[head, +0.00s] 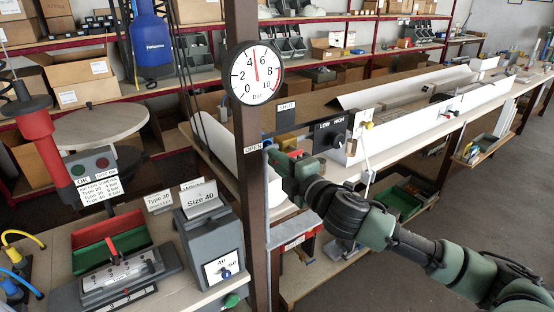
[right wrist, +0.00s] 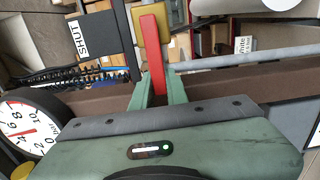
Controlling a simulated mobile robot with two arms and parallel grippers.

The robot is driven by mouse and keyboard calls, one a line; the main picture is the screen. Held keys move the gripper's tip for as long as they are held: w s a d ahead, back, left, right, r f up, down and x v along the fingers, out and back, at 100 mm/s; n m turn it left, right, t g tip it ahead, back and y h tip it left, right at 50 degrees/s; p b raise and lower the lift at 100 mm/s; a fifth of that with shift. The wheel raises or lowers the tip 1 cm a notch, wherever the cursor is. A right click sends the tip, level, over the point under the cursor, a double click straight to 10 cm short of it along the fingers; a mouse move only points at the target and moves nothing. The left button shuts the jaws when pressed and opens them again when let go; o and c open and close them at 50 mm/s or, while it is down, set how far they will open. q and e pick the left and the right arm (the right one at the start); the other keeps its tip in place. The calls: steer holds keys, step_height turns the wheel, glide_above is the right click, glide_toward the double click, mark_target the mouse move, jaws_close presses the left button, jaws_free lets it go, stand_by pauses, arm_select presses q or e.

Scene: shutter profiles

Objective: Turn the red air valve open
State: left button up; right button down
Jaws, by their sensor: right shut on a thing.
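The red air valve's lever (right wrist: 152,55) stands between the two green fingers of my right gripper (right wrist: 157,90) in the right wrist view. The fingers are shut on it, and a yellow block shows at its far end. In the head view my right gripper (head: 272,153) is at the brown post, just right of the OPEN label (head: 252,148) and below the dark SHUT sign (head: 287,108). It hides most of the lever there. The round pressure gauge (head: 257,72) on the post has its red needle near 5 bar. My left gripper is not in view.
The brown post (head: 246,200) stands close beside my right gripper. A grey Size 40 box (head: 210,240) and a green and red tray (head: 110,240) are on the left table.

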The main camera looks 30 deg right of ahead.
steer(key=shift+f, duration=0.1)
steer(key=c, duration=1.4)
jaws_free()
steer(key=s+b, duration=0.3)
steer(key=s, duration=0.4)
steer(key=shift+s+d, duration=0.3)
steer(key=shift+s, duration=0.1)
steer(key=shift+d, duration=0.1)
